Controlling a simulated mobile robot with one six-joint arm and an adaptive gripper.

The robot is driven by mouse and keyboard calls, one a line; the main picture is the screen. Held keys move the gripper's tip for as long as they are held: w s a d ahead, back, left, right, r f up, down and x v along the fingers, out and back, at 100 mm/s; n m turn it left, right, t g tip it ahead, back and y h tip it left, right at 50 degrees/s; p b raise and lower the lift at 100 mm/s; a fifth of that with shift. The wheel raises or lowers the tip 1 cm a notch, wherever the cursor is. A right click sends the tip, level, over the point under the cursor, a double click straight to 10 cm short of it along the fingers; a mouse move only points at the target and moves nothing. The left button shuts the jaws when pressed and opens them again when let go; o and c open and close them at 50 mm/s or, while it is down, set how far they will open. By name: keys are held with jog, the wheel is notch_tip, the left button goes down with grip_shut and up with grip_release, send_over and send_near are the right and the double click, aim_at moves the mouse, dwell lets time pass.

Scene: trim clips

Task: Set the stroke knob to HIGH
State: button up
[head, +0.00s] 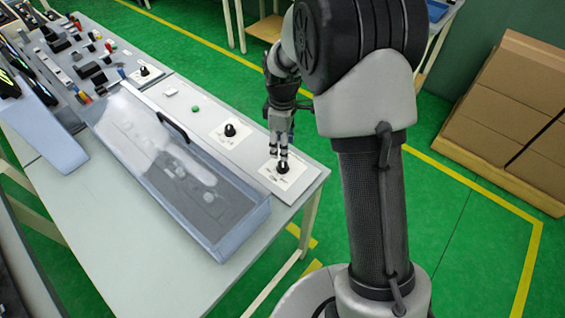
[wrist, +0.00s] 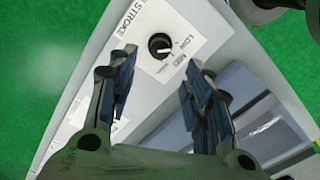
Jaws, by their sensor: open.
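The stroke knob (wrist: 160,46) is a round black dial with a white pointer mark on a white label plate (wrist: 178,24). In the wrist view the plate reads STROKE and LOW, with blurred smaller lettering beside them; the setting cannot be read for sure. In the head view the knob (head: 282,168) sits at the near right corner of the panel. My gripper (head: 279,151) is just above it, pointing down. In the wrist view my gripper (wrist: 160,72) is open and empty, and the knob shows beyond and between its fingertips, with no visible contact.
A clear-lidded box (head: 165,165) with a dark handle lies left of the knob. A second black knob (head: 230,130) and a green button (head: 195,109) are farther back on the panel. Brown cartons (head: 510,105) stand on the right.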

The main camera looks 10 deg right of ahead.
aim_at(283, 163)
notch_tip(283, 163, down, 9)
jog(key=shift+r+b, duration=0.15)
jog(key=shift+b, duration=0.8)
jog(key=shift+c, duration=0.5)
jog(key=c, duration=1)
